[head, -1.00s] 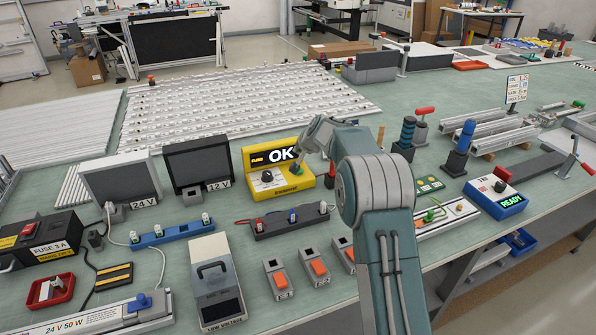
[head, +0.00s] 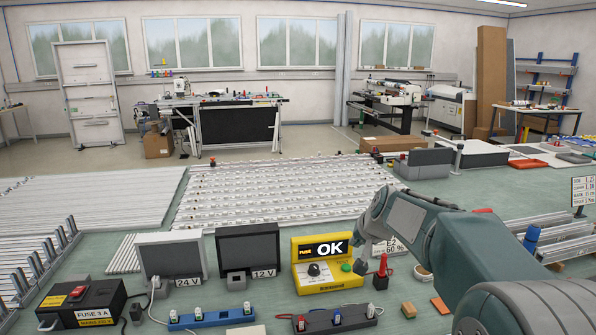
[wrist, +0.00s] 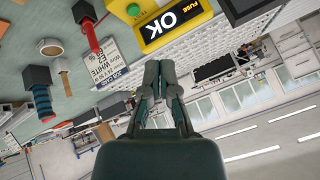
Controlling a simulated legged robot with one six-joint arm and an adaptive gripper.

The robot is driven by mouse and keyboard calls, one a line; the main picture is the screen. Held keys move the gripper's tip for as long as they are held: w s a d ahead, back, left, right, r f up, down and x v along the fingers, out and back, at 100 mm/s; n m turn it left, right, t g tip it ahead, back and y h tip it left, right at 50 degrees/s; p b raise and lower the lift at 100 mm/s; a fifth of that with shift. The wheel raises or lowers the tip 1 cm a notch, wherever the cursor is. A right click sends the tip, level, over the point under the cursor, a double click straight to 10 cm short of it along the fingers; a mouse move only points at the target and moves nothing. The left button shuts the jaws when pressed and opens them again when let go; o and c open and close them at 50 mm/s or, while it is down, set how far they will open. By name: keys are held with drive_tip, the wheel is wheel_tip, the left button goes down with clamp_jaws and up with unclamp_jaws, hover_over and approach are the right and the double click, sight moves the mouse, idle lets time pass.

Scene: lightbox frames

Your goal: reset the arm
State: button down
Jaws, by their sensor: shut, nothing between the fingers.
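My gripper (wrist: 159,68) is shut and empty in the wrist view, its two dark fingers side by side. In the head view my arm reaches in from the lower right and bends down. The gripper end there is small and partly hidden, close to the right side of the yellow fuse tester. The yellow fuse tester (head: 314,279) shows OK, with a dark knob and a green button. It also shows in the wrist view (wrist: 173,27), beyond the fingertips.
Rows of white strips (head: 270,190) lie behind. A blue-handled post (head: 532,237) is at the right.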

drive_tip(key=s+r+n, duration=0.2)
drive_tip(key=s+r, duration=0.1)
drive_tip(key=s, duration=1.5)
drive_tip(key=s+f+g+h, duration=0.1)
drive_tip(key=s+f, duration=0.1)
drive_tip(key=s, duration=0.7)
drive_tip(key=s+d+f+n+h, duration=0.1)
drive_tip(key=s+f, duration=0.2)
drive_tip(key=s, duration=0.6)
drive_tip(key=shift+s+d+g, duration=0.25)
drive_tip(key=shift+d+g, duration=0.05)
drive_tip(key=shift+g, duration=0.1)
drive_tip(key=shift+f, duration=0.1)
